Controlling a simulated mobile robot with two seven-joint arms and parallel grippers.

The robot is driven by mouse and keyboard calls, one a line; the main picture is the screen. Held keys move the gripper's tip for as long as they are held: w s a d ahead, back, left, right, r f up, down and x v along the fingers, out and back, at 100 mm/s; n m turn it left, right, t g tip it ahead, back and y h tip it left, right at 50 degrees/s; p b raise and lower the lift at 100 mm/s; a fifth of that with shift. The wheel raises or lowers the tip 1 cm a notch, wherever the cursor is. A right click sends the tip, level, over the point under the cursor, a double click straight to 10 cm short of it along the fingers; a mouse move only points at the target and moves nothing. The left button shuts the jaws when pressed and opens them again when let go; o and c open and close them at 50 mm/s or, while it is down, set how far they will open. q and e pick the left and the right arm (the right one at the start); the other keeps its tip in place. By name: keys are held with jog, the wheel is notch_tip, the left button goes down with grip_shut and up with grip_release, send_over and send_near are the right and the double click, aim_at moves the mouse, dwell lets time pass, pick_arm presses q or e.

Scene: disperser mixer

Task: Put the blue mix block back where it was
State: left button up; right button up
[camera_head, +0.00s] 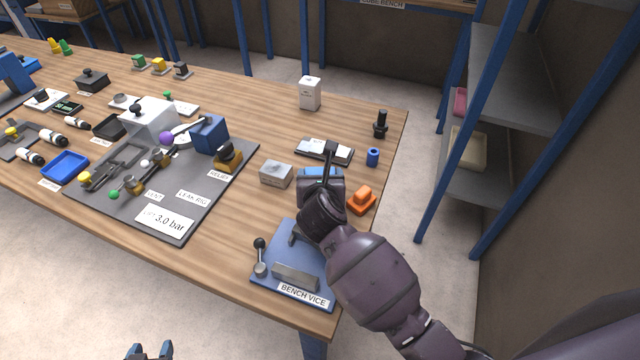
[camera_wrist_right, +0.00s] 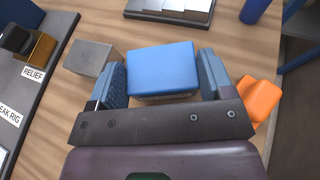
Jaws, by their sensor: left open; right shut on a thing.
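The blue mix block (camera_wrist_right: 162,70) sits between the two fingers of my right gripper (camera_wrist_right: 163,84) in the right wrist view. My right gripper is shut on it. In the head view, the block (camera_head: 318,173) shows at the end of my right arm, partly covered by the gripper, near the table's right side. I cannot tell whether it touches the table. My left gripper (camera_head: 148,351) is open and empty at the bottom edge of the head view, off the table's front edge.
A grey block (camera_head: 276,174) lies left of the blue block, and an orange one (camera_head: 361,200) lies right. A tray of grey blocks (camera_head: 324,150) and a blue cylinder (camera_head: 372,157) are behind. The bench vice (camera_head: 293,265) is in front. The leak rig (camera_head: 165,220) fills the left.

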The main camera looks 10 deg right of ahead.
pick_arm(q)
jog(key=shift+w+f, duration=0.15)
pick_arm(e)
jog(key=shift+f, duration=1.05)
jog(key=shift+f, duration=0.15)
jog(key=o, duration=1.2)
pick_arm(q)
jog(key=shift+s+f, duration=0.15)
jog(key=shift+s, duration=0.05)
pick_arm(e)
jog(key=shift+o, duration=0.2)
